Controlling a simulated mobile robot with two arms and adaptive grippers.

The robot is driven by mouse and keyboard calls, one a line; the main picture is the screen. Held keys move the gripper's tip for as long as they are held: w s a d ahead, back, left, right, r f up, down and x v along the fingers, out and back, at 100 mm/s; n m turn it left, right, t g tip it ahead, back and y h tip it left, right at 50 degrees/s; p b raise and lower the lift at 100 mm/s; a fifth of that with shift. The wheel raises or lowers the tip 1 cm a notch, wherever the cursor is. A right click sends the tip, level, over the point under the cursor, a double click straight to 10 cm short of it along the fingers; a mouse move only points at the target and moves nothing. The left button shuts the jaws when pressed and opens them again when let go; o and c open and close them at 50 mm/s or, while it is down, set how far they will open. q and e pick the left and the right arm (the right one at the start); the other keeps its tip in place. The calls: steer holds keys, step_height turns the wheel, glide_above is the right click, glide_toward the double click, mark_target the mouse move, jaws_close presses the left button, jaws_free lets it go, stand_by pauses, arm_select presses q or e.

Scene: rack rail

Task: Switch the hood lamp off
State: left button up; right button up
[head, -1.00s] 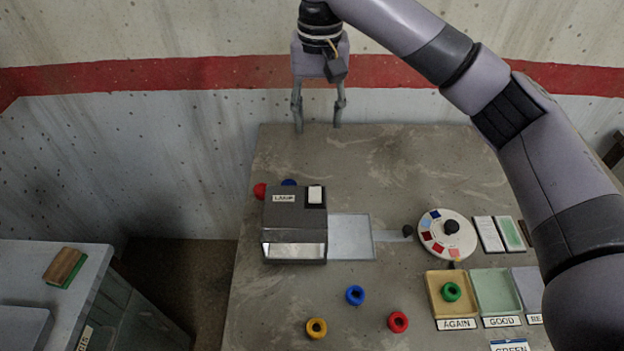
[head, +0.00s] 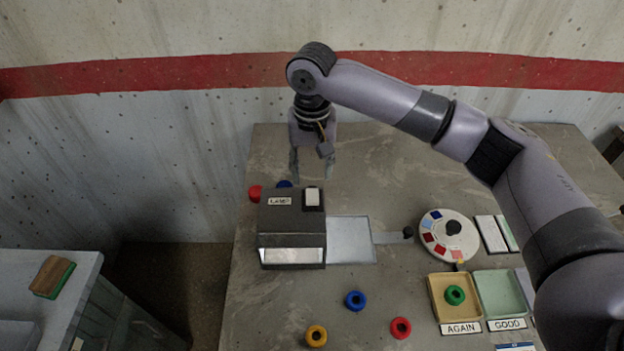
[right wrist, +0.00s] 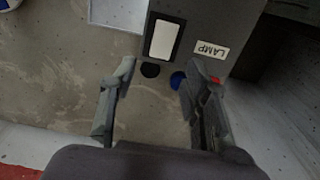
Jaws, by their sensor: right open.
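The hood (head: 279,223) is a dark grey box labelled LAMP near the left side of the table, with a bright opening at its front. A white rocker switch (head: 312,197) sits on its top right; it also shows in the right wrist view (right wrist: 162,40). My right gripper (head: 313,174) is open and empty, pointing down behind the hood, apart from the switch. In the right wrist view the gripper (right wrist: 158,82) has its fingers spread, with the switch beyond the fingertips. My left gripper is not in view.
A red ring (head: 255,193) and a blue one (head: 285,184) lie behind the hood. A metal plate (head: 350,240), a colour dial (head: 448,236) and trays (head: 498,294) lie to the right. Loose rings (head: 355,300) lie in front. The table behind the hood is mostly clear.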

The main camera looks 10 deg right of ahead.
mark_target(312, 191)
step_height(312, 191, down, 5)
steer(key=shift+f+p, duration=0.1)
steer(key=shift+p, duration=0.2)
steer(key=shift+s, duration=0.1)
steer(key=shift+c, duration=0.5)
jaws_close()
